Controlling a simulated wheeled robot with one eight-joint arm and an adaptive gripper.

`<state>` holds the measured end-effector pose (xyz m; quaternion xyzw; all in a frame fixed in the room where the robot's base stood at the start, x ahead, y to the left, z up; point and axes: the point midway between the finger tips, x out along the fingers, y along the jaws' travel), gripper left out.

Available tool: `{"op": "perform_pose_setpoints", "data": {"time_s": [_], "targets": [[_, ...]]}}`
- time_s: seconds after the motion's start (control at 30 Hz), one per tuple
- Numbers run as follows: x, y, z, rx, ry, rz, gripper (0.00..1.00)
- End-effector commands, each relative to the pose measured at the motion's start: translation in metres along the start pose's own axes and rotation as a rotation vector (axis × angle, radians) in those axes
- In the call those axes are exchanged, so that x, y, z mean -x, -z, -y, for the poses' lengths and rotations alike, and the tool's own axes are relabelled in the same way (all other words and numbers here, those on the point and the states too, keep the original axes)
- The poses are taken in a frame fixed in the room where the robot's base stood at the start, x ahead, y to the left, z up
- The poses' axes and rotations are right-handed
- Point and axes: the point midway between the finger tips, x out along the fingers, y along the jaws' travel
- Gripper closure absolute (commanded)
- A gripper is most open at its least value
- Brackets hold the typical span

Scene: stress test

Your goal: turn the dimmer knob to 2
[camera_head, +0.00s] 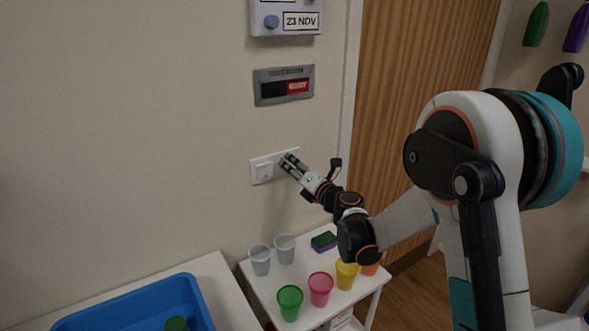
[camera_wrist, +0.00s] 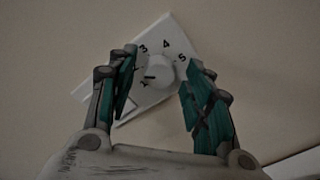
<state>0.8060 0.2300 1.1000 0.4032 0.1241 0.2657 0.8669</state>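The dimmer knob (camera_wrist: 160,75) is a round white knob on a white wall plate (camera_wrist: 113,82), with the numbers 3, 4 and 5 readable around its upper side in the wrist view. A dark pointer mark shows on the knob's lower left; I cannot read exactly which number it faces. My gripper (camera_wrist: 155,85) is open, its two teal-padded fingers on either side of the knob with gaps to it. In the head view, my gripper (camera_head: 284,162) is at the plate (camera_head: 270,164) and hides the knob.
A grey panel with a red label (camera_head: 284,85) and a date board (camera_head: 286,17) are on the wall above. Below stands a small white table (camera_head: 263,291) with several cups, including a green cup (camera_head: 289,302), and a sponge (camera_head: 323,241). A blue tray (camera_head: 200,300) is at the lower left.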

Motion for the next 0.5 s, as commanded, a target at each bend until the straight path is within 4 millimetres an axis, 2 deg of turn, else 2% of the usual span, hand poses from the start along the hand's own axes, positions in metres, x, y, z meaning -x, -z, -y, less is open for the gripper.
{"op": "perform_pose_setpoints", "data": {"time_s": [0.3,0.5], "targets": [[0.003,-0.001,0.000,-0.001,0.001,0.001,0.53],[0.030,-0.001,0.000,-0.001,0.001,0.002,0.53]]}}
